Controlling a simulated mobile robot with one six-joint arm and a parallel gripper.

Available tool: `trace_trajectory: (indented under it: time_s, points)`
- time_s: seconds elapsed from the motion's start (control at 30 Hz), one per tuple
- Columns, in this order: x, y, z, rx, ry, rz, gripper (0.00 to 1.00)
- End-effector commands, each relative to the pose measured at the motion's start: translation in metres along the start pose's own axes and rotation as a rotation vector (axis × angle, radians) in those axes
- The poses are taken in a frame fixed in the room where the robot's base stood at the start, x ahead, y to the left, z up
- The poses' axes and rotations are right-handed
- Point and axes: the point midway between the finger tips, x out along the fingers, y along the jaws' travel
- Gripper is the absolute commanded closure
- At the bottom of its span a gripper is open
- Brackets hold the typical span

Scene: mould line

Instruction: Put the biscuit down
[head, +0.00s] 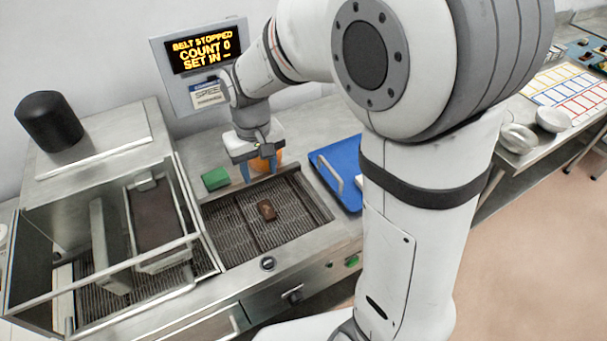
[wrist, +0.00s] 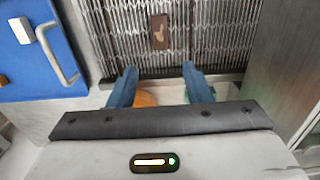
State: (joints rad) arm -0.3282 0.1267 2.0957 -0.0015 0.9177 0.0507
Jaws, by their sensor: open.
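The biscuit (head: 266,210) is a small dark brown bar lying on the wire mesh belt (head: 235,238). In the wrist view the biscuit (wrist: 160,31) lies flat on the belt, beyond the fingertips and apart from them. My gripper (head: 261,172) is above the far edge of the belt, with its blue fingers pointing down. In the wrist view my gripper (wrist: 159,74) is open, with nothing between its fingertips.
A glass-sided coating machine (head: 135,235) stands left of the open belt. A green block (head: 215,179) and an orange container (head: 262,160) are behind the belt. A blue tray (head: 335,170) with a handle lies to the right. A display (head: 200,52) reads "BELT STOPPED, COUNT 0".

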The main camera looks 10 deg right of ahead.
Motion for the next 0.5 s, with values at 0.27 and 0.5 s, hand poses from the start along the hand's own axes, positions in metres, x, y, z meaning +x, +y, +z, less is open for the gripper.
trace_trajectory:
  time_s: [0.27,0.5]
  points:
    - [-0.037,0.036,0.046,0.082,0.088,0.001,0.55]
    - [-0.064,0.068,0.113,0.182,0.193,0.016,0.55]
